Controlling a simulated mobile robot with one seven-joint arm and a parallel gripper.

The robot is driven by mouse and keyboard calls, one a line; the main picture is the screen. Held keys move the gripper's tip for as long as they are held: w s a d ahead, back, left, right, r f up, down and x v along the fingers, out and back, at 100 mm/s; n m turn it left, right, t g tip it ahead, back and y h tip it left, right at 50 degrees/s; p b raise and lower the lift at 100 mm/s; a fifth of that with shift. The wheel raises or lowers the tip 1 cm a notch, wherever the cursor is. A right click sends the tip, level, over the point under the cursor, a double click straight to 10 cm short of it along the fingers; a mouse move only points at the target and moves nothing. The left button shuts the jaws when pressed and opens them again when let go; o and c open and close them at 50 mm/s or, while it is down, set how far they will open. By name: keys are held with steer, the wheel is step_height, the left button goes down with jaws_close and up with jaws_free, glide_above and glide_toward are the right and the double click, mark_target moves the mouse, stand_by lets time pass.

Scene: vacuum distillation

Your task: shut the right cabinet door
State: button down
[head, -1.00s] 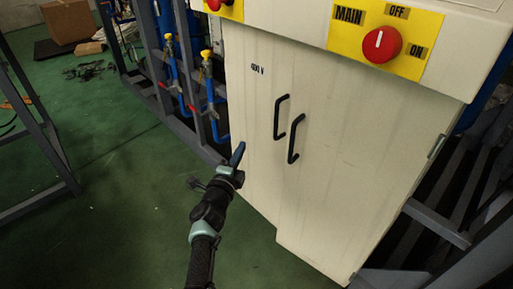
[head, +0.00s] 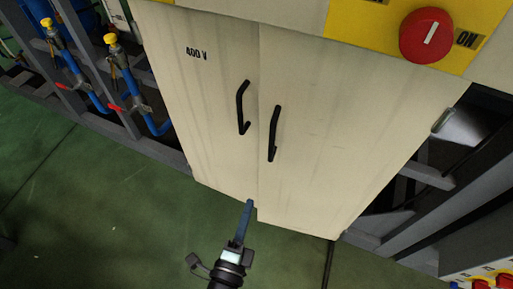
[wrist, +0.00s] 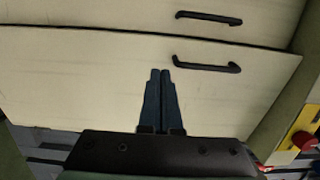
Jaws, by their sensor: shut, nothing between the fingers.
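The right cabinet door (head: 335,130) is a cream panel with a black handle (head: 273,133) near its inner edge and a hinge on its right. It looks nearly level with the left door (head: 205,110), with a small step at the bottom of the seam; I cannot tell whether it is fully shut. In the wrist view, turned sideways, the right door (wrist: 80,85) is the lower panel. My gripper (head: 250,203) is shut and empty, its tips by the seam's bottom end. In the wrist view the blue fingers (wrist: 160,72) overlap the right door; contact is unclear.
A yellow panel with a red knob (head: 426,36) is above the right door. Blue pipes with yellow-capped valves (head: 110,40) and a grey frame stand at the left. More grey frame bars (head: 430,175) are at the right. The green floor (head: 90,200) is clear at lower left.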

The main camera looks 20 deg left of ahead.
steer(key=w, duration=0.4)
steer(key=w+a+b, duration=0.1)
steer(key=w, duration=0.4)
steer(key=w+b, duration=0.1)
steer(key=w, duration=0.3)
steer(key=shift+w+a, duration=0.25)
steer(key=shift+w, duration=0.05)
steer(key=b, duration=0.2)
glide_above(264, 163)
steer(key=w, duration=0.3)
steer(key=shift+s+d+r, duration=0.2)
steer(key=shift+d+r, duration=0.05)
steer(key=shift+r, duration=0.1)
